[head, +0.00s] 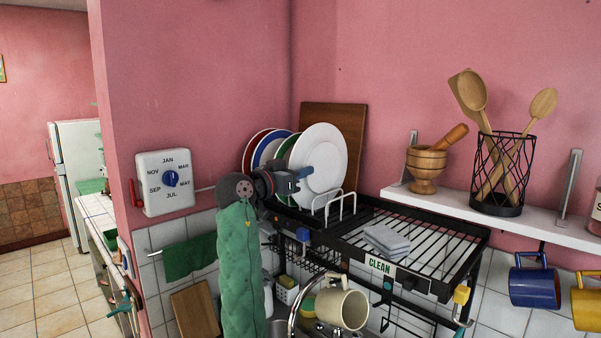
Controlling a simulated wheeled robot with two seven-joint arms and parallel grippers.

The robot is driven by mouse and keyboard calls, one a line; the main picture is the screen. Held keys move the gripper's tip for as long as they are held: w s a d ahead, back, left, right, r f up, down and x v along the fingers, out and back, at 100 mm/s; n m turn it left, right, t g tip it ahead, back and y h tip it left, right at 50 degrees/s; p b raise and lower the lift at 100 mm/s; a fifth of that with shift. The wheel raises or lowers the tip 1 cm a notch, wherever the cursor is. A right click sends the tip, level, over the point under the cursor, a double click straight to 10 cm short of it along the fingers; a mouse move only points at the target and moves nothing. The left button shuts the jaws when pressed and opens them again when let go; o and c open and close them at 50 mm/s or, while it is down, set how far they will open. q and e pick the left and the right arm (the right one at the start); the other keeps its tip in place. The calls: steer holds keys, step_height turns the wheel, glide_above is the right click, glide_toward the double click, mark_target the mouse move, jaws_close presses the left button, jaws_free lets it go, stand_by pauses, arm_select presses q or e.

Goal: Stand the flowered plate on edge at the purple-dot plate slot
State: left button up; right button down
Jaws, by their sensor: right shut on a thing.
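A plain white plate (325,152) stands on edge, nearly upright, at the front of a row of plates at the rack's left end. No flowers show on the side facing me. My right gripper (304,178), on the green-sleeved arm, is shut on the white plate at its left edge. The gripper hides that edge and part of the plates behind. I cannot make out a purple dot; the plate's lower edge meets the rack area near a white wire divider (334,204). My left gripper is out of view.
Red-rimmed (250,146), blue-rimmed (265,150) and green-rimmed plates stand behind, before a brown board (345,117). The black rack (440,246) holds folded grey cloths (387,239); its right part is mostly free. A shelf with mortar (425,170) and utensil basket (502,180) is right.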

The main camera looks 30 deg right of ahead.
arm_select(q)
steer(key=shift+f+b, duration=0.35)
arm_select(e)
steer(key=shift+f, duration=0.15)
arm_select(q)
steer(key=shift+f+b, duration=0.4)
steer(key=shift+b, duration=0.05)
arm_select(e)
steer(key=shift+s+d+f, duration=0.15)
steer(key=shift+f, duration=0.1)
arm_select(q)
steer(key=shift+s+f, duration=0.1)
arm_select(e)
steer(key=c, duration=1.3)
jaws_free()
steer(key=shift+f, duration=0.1)
